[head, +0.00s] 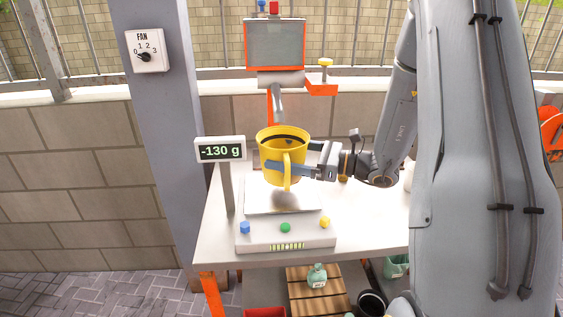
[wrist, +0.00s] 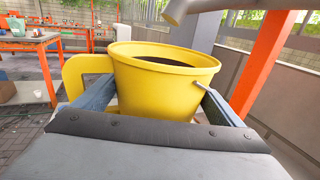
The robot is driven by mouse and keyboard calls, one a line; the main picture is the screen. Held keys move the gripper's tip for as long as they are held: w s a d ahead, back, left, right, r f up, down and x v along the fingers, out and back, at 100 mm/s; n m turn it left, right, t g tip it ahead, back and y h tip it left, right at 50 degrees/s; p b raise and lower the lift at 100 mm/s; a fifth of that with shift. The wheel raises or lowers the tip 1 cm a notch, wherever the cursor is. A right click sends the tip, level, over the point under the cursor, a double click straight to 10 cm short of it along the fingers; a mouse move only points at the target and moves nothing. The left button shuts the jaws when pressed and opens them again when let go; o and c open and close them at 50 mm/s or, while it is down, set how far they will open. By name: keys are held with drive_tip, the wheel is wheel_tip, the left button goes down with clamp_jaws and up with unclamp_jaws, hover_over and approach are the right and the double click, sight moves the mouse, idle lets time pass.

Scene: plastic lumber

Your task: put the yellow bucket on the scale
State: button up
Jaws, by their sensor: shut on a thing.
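The yellow bucket (head: 282,143) is upright, with a handle on its side and dark contents inside. It also fills the middle of the wrist view (wrist: 165,95). My gripper (head: 294,168) is shut on the bucket, with one finger on each side of it; the fingers also show in the wrist view (wrist: 152,110). The scale (head: 284,231) stands on the table directly below the bucket. Its pan (head: 279,206) looks bare, and the bucket appears held a little above it. The scale's display (head: 220,150) reads -130 g.
The white table (head: 375,232) carries the scale. A grey post (head: 163,120) stands to the left. A green bottle (head: 317,275) sits on a wooden crate below.

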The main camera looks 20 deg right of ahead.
drive_tip(key=shift+w+a, duration=0.25)
drive_tip(key=shift+a, duration=0.2)
drive_tip(key=shift+f+p, duration=0.5)
drive_tip(key=shift+f, duration=1.25)
drive_tip(key=shift+f, duration=0.2)
drive_tip(key=o, duration=0.9)
drive_tip(key=shift+r, duration=0.15)
